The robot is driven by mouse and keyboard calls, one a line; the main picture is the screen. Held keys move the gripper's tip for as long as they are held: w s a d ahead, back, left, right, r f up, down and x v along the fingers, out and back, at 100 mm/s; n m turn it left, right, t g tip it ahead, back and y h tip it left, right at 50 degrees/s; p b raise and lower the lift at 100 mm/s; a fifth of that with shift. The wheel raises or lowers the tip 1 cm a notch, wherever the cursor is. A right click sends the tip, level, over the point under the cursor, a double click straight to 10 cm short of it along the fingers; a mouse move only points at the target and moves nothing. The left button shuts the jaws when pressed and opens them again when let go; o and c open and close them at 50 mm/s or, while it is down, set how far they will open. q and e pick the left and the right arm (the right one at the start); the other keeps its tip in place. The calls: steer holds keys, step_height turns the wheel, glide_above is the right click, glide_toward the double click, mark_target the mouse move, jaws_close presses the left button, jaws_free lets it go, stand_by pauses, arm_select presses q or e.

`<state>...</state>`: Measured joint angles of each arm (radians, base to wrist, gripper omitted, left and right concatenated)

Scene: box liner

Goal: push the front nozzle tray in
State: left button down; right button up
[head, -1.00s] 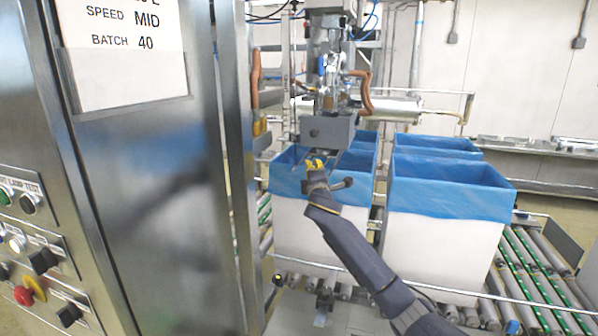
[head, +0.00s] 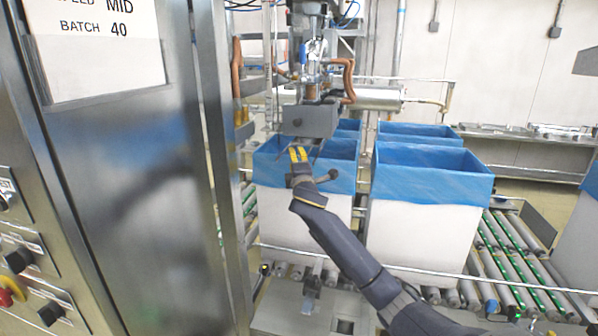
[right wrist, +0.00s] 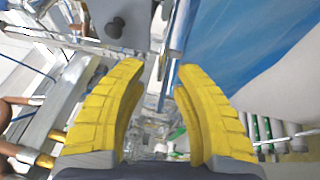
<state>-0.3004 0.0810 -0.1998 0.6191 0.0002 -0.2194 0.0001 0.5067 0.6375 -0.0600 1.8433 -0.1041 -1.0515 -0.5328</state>
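The front nozzle tray appears to be the grey box (head: 318,119) with a dark knob (head: 297,122) on its front, below the filling head. A grey plate with a dark knob (right wrist: 115,27) shows at the top of the right wrist view. My right gripper (head: 298,154) is just below the tray in the head view, its yellow fingers pointing up. In the right wrist view its fingers (right wrist: 163,68) are apart with nothing between them. I cannot tell whether they touch the tray. My left gripper is not in view.
White boxes with blue liners (head: 425,215) stand on the roller conveyor (head: 510,250) behind my right arm. A steel cabinet (head: 130,170) with buttons fills the left side. A thin rail (head: 440,268) crosses in front of the boxes.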

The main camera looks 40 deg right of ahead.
steer(key=v, duration=0.9)
steer(key=shift+s+a, duration=0.25)
steer(key=shift+s, duration=0.05)
steer(key=shift+r, duration=0.1)
steer(key=w+a+f+m+g+h, duration=0.1)
steer(key=w+a+m+g+h, duration=0.2)
steer(key=a, duration=0.5)
steer(key=w+d+r+h, duration=0.1)
steer(key=w+d, duration=0.1)
steer(key=d, duration=0.3)
steer(key=w+d+m+g+h, duration=0.1)
steer(key=w+d, duration=0.1)
steer(key=d, duration=0.3)
steer(key=w+d+r+m+g, duration=0.1)
steer(key=w+d, duration=0.1)
steer(key=d, duration=0.3)
steer(key=shift+w+d+r+h, duration=0.1)
steer(key=shift+w+r+h, duration=0.2)
steer(key=shift+h, duration=0.1)
jaws_close()
